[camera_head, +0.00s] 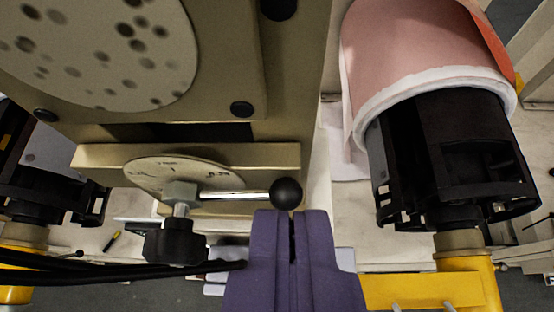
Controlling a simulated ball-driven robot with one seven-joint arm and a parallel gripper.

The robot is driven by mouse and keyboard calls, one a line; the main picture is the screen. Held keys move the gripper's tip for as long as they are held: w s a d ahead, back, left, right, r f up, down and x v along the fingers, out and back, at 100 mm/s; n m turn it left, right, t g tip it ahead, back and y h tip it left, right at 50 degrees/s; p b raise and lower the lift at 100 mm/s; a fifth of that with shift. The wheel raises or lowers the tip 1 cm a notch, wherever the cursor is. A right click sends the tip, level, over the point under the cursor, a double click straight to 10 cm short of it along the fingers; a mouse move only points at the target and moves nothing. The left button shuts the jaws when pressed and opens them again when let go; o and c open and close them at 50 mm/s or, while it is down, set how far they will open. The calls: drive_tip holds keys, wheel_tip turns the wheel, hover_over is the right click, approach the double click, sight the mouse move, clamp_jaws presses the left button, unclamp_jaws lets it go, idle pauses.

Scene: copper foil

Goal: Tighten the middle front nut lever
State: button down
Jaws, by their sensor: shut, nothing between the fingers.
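The nut lever (236,196) is a metal rod with a black ball knob (286,193). It runs level to the right from a metal nut hub (181,193) on a threaded stud. A pale slotted disc (165,173) lies behind the hub, and a black hand knob (175,243) sits below it. My gripper (292,216) has purple fingers and is shut and empty. Its tips are at the bottom centre, just below the ball knob. I cannot tell whether they touch it.
A beige machine body (220,60) with a spotted round plate (90,45) fills the upper left. A foil roll (420,50) on a black holder (450,160) with a yellow mount (430,290) stands at right. Black cables (110,277) run along the lower left.

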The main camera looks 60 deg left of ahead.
sight(231, 195)
drive_tip(key=shift+w+a+f, duration=0.4)
drive_tip(key=shift+a+f, duration=0.1)
drive_tip(key=shift+f, duration=0.5)
drive_tip(key=shift+w+a+f, duration=0.35)
drive_tip(key=shift+a+f, duration=0.1)
drive_tip(key=shift+f, duration=0.6)
drive_tip(key=shift+w+a+f, duration=0.4)
drive_tip(key=shift+a+f, duration=0.1)
drive_tip(key=shift+f, duration=0.5)
drive_tip(key=shift+d+f+m+y+b, duration=0.2)
drive_tip(key=shift+f+b, duration=0.2)
drive_tip(key=shift+b, duration=0.2)
drive_tip(key=shift+d+f+m+y+b, duration=0.1)
drive_tip(key=shift+f+m+b, duration=0.1)
drive_tip(key=shift+f+b, duration=0.3)
drive_tip(key=shift+r, duration=0.1)
